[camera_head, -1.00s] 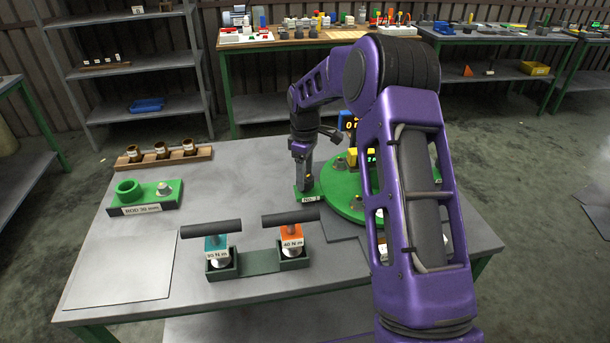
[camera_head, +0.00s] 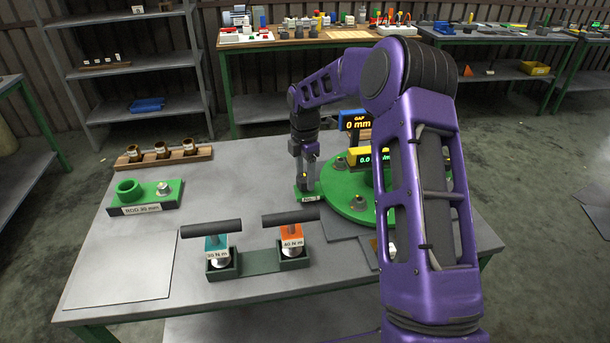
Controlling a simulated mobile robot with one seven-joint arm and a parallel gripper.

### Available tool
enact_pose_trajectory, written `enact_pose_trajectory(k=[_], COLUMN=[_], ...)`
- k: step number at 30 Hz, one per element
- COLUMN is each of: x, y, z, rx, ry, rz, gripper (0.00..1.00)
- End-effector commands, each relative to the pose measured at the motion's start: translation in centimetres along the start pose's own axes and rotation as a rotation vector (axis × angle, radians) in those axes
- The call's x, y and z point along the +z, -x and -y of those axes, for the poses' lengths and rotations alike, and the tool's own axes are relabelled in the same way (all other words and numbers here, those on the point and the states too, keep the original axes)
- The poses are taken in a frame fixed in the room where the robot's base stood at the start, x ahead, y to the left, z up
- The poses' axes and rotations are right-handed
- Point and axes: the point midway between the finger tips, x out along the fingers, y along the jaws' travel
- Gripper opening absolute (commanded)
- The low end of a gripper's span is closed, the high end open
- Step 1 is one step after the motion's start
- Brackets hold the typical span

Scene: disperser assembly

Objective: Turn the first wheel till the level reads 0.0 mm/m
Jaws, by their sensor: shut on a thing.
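My gripper (camera_head: 306,180) points straight down over a small labelled green block (camera_head: 308,197) at the left edge of the round green plate (camera_head: 343,188). It is shut on a small part there, which looks to be the first wheel; the fingers mostly hide it. The yellow level (camera_head: 358,159) stands on the round plate to the right. Its green digits begin "0.0"; the rest of the reading and its unit are partly covered by my arm. A display (camera_head: 355,121) behind the level reads "GAP 0 mm" in orange.
Two T-handled tools, one teal (camera_head: 216,243) and one orange (camera_head: 292,235), stand in a dark holder in front.

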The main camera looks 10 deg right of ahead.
Motion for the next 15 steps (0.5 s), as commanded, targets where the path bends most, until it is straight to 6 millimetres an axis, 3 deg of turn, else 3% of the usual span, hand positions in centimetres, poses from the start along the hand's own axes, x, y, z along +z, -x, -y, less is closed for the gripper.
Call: enact_pose_trajectory(k=[15], x=[-0.02], y=[0.12], z=[-0.07], rx=[0.003], ry=[0.171], rz=[0.0], gripper=[0.06])
